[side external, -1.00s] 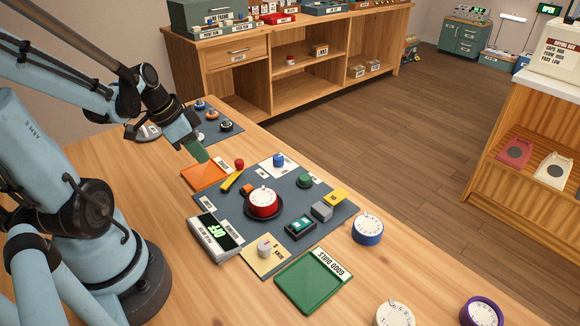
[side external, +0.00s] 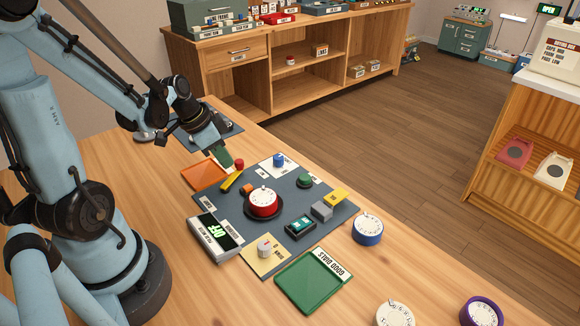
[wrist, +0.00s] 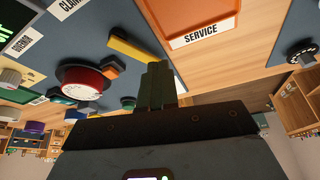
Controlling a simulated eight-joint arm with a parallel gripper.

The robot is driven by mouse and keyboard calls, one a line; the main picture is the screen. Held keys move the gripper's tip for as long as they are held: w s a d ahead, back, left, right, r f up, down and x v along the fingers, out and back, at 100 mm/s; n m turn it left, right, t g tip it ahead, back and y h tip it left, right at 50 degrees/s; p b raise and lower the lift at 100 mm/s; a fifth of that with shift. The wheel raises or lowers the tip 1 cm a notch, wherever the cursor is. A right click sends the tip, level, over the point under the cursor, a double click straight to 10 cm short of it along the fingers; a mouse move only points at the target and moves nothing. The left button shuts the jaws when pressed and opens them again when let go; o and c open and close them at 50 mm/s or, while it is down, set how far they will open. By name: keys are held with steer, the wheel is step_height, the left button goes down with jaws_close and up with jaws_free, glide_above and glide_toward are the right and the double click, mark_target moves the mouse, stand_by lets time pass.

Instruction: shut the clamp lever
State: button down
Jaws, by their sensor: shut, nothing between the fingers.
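The clamp lever is a yellow bar (side external: 232,180) with a red knob (side external: 239,163) at its far end, at the upper left of the dark work mat. It lies slanted beside an orange block (side external: 247,189). In the wrist view the yellow bar (wrist: 133,49) runs toward my fingers, and no red knob is visible there. My gripper (side external: 223,158) has its green fingers shut and empty, just left of the red knob. In the wrist view the shut fingers (wrist: 158,85) reach close to the bar's end; I cannot tell whether they touch.
A red dial (side external: 263,203) sits mid-mat on a dark base. The orange service tray (side external: 204,173) lies left of the lever. A green tray (side external: 312,281) and a blue dial (side external: 367,229) are further off.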

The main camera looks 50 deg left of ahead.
steer(key=shift+w+d+m+h, duration=0.2)
steer(key=shift+w+m+h, duration=0.1)
steer(key=shift+m, duration=0.6)
steer(key=shift+w+d+m+g+h, duration=0.15)
steer(key=shift+d+m+h, duration=0.05)
steer(key=shift+m, duration=0.35)
steer(key=shift+w+d+m+g+h, duration=0.15)
steer(key=shift+m+h, duration=0.05)
steer(key=shift+m, duration=0.35)
steer(key=m, duration=0.1)
steer(key=d+m+g, duration=0.1)
steer(key=m, duration=0.1)
steer(key=d+m+h, duration=0.1)
steer(key=m, duration=0.1)
steer(key=shift+w, duration=0.4)
steer(key=shift+s+a, duration=0.15)
steer(key=shift+s, duration=0.05)
steer(key=shift+s+a, duration=0.35)
steer(key=shift+s, duration=0.15)
